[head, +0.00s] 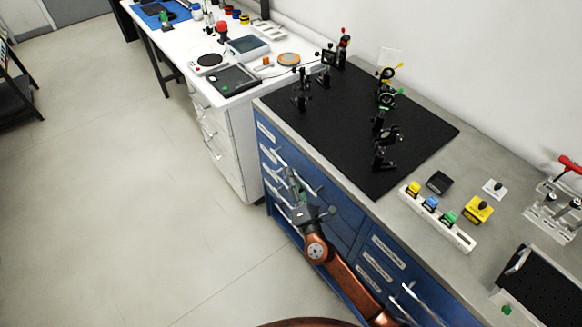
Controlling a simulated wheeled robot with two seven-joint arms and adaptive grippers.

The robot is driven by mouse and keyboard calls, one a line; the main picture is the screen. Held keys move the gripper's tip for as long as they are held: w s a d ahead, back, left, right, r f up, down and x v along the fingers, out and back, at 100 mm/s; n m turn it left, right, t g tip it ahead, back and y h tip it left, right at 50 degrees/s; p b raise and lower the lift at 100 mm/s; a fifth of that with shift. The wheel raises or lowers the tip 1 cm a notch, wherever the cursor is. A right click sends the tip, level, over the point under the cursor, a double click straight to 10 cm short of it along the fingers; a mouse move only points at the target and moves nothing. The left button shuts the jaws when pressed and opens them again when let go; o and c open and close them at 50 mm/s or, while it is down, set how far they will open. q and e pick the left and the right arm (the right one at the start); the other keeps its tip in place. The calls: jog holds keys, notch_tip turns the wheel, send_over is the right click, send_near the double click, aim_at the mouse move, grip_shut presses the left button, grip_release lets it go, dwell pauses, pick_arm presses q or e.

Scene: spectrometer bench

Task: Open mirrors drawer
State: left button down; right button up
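The blue drawer cabinet (335,198) stands under the grey bench top, with labelled drawers and metal bar handles. The label text is too small to read, so I cannot tell which drawer is the mirrors drawer. My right gripper (294,182) is in front of the left column of drawers, close to their handles. I cannot tell whether its fingers touch a handle or whether they are open or shut. The gripper and wrist hide parts of the lower left drawers. The drawer fronts I can see look closed. My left gripper is out of view.
A white table (240,95) with drawers adjoins the cabinet on the left. The floor (150,200) on the left is clear.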

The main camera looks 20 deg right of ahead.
jog(key=shift+x, duration=1.55)
jog(key=shift+c, duration=0.2)
grip_shut()
jog(key=shift+d, duration=0.1)
